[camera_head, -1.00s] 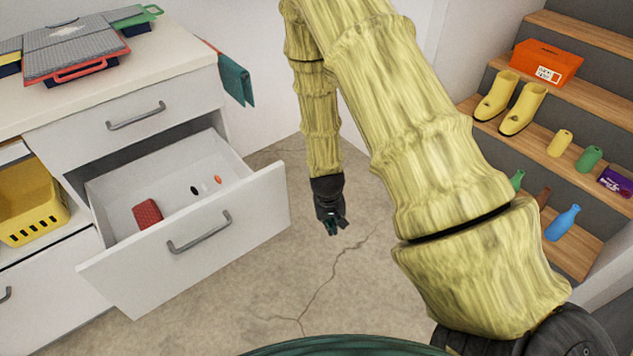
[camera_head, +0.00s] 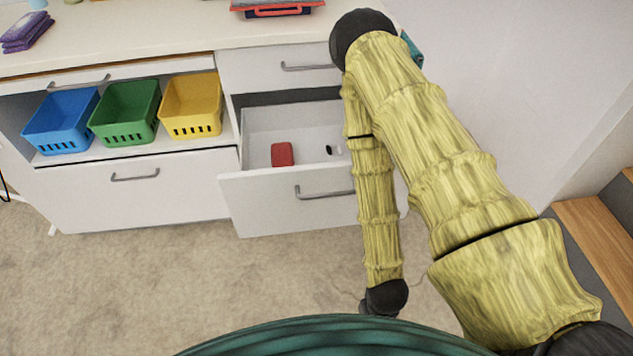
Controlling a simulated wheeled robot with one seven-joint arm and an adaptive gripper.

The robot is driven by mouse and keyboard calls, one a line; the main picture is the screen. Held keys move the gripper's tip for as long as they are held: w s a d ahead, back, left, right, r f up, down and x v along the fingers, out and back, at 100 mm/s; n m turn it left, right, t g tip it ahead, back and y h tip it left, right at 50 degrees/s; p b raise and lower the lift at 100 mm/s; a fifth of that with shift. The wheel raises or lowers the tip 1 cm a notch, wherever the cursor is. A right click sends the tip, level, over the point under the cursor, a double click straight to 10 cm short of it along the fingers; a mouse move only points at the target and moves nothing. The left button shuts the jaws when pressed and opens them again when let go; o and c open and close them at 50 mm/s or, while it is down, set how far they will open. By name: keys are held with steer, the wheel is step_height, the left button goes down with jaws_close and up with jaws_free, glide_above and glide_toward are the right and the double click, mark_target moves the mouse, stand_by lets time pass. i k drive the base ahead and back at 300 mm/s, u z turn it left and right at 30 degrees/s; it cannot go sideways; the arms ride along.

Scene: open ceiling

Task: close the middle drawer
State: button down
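The open drawer (camera_head: 265,205) is white with a grey bar handle (camera_head: 325,192). It sits below a shut top drawer (camera_head: 262,70) in the right part of the white cabinet and is pulled well out. A red item (camera_head: 282,154) and a small black-and-white item (camera_head: 332,150) lie inside it. My yellow arm hides the drawer's right end. The forearm hangs down in front of that end and finishes in a black wrist part low in the picture. My gripper's fingers do not show, and whether the arm touches the drawer cannot be told.
Blue (camera_head: 62,122), green (camera_head: 125,112) and yellow (camera_head: 192,105) baskets stand on the shelf at left, above a shut wide drawer (camera_head: 135,190). The floor (camera_head: 150,280) in front of the cabinet is clear. Wooden steps (camera_head: 598,225) stand at far right.

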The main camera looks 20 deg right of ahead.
mark_target(318, 192)
steer(key=u, duration=0.1)
steer(key=k, duration=0.85)
steer(key=z, duration=0.9)
